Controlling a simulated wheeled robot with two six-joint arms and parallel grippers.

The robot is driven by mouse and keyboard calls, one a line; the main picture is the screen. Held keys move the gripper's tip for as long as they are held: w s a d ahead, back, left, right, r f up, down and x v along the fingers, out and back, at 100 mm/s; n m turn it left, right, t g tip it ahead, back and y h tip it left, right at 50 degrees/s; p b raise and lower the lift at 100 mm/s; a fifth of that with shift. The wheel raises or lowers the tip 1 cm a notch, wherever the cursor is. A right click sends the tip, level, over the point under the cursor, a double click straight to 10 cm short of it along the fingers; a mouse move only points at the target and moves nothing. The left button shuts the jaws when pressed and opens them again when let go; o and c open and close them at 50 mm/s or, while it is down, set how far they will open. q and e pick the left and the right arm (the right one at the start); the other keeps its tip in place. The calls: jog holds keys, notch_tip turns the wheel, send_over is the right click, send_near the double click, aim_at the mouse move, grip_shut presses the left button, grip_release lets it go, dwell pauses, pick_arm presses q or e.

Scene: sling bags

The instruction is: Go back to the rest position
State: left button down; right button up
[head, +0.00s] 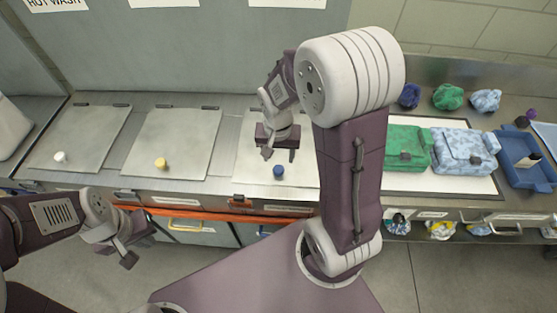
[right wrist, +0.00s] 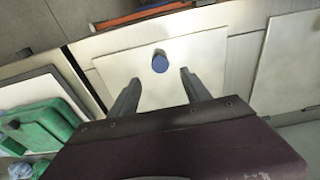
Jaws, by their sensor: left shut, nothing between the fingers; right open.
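My left gripper (head: 128,248) is at the lower left of the head view, in front of the counter and below its edge. It is shut and empty. My right gripper (head: 280,154) is over the right-hand lid panel, behind the blue knob (head: 278,171). In the right wrist view its two fingers (right wrist: 158,90) are spread apart with nothing between them. The blue knob also shows there beyond the fingertips (right wrist: 160,62). My right arm crosses the middle of the head view and hides part of the counter.
A green bag (head: 408,148) and a light blue patterned bag (head: 464,148) lie on a white board at right, near a blue tray (head: 534,174). Crumpled cloth bundles (head: 448,97) sit behind. Lids with a white knob (head: 60,157) and yellow knob (head: 161,163) are at left.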

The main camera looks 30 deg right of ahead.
jog(key=shift+r, duration=0.15)
dwell(0.3)
jog(key=s+a+n, duration=0.4)
jog(key=s+n, duration=0.2)
jog(key=s, duration=0.1)
jog(key=shift+f+y, duration=0.25)
jog(key=shift+y, duration=0.15)
jog(key=shift+s+a, duration=0.1)
jog(key=shift+s, duration=0.05)
